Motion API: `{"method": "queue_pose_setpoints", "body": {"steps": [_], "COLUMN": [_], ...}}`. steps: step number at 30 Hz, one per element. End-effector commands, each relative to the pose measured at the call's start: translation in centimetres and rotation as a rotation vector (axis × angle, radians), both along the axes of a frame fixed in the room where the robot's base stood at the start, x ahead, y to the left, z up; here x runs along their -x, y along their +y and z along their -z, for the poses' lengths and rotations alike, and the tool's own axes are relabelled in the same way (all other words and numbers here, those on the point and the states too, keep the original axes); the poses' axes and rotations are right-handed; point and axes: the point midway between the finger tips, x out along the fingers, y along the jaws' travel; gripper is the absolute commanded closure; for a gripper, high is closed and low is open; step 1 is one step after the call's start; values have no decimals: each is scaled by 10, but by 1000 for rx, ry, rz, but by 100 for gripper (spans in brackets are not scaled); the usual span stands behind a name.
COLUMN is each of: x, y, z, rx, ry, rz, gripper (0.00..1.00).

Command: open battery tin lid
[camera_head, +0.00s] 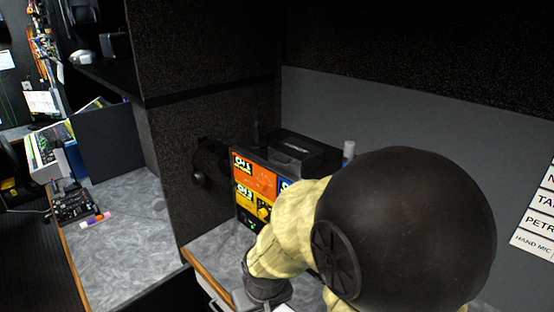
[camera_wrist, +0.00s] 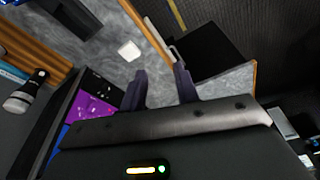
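No battery tin or lid can be clearly made out in either view; my arm covers much of the counter in the head view. In the wrist view my gripper (camera_wrist: 160,82) has its two dark fingers apart, with nothing between them. They point over a grey marbled counter (camera_wrist: 215,82). A small white square thing (camera_wrist: 129,50) lies on that counter, beyond and left of the fingertips, apart from them. I cannot tell what it is. In the head view the fingers are hidden.
A unit with orange and yellow labelled panels (camera_head: 254,178) stands on the counter, with a black box (camera_head: 303,150) on top. A purple panel (camera_wrist: 90,108) is close left of my gripper, and a black-and-white torch-like thing (camera_wrist: 26,92) is further left. A wooden edge (camera_wrist: 148,30) borders the counter.

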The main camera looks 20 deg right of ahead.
Motion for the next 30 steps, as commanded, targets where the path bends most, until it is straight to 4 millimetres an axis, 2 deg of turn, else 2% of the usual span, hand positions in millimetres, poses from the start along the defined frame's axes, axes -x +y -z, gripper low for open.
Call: {"method": "queue_pose_setpoints", "body": {"steps": [7,11,20,24,30], "x": [-4,-22,-113,-150,-187], "y": [-2,-16,-78,-109,-153], "z": [-1,-4,-30,-50,-84], "rx": [-1,-10,-186,-365,-716], "ry": [-12,-78,-448,-627,-832], "rz": [18,120,600,808,1043], "gripper": [69,69,69,69,69]}}
